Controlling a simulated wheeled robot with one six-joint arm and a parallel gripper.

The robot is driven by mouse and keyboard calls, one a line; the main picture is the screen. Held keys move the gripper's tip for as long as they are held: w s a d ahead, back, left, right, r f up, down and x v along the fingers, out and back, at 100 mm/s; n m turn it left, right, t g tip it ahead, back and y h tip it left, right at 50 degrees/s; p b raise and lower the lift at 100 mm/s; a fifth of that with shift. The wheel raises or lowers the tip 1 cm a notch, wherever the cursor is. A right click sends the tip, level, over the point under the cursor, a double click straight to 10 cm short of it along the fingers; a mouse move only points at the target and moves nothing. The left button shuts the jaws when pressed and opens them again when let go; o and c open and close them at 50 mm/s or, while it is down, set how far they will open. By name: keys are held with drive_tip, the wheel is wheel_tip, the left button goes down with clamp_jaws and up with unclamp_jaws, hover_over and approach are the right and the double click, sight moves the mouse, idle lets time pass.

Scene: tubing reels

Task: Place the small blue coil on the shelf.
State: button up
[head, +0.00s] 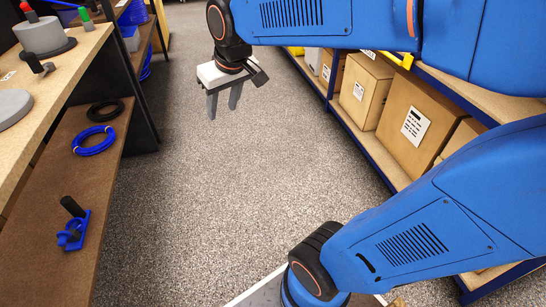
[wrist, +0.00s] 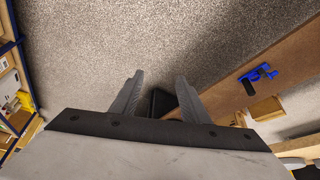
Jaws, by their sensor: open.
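A small blue coil (head: 94,140) lies flat on the brown lower shelf (head: 90,195) of the bench at the left in the head view. I do not see it in the wrist view. My gripper (head: 224,103) hangs over the aisle floor to the right of the coil, well apart from it. Its two grey fingers point down, spread and empty. They also show in the wrist view (wrist: 160,78), with grey floor beyond them. Another shelf unit (head: 352,130) with a blue frame stands at the right.
A black coil (head: 105,110) lies just behind the blue one. A blue tool with a black handle (head: 72,232) stands nearer on the same board. Grey reels (head: 43,36) stand on the bench top. Cardboard boxes (head: 413,121) fill the right shelf. The aisle floor (head: 210,190) is clear.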

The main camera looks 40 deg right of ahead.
drive_tip(key=s+d+f, duration=0.1)
drive_tip(key=s+f, duration=0.2)
drive_tip(key=s, duration=0.6)
drive_tip(key=s+d+f+m, duration=0.1)
drive_tip(key=s+d+f, duration=0.1)
drive_tip(key=s, duration=0.6)
drive_tip(key=shift+s+d+f+h, duration=0.15)
drive_tip(key=shift+s+f+h, duration=0.2)
drive_tip(key=shift+f, duration=0.5)
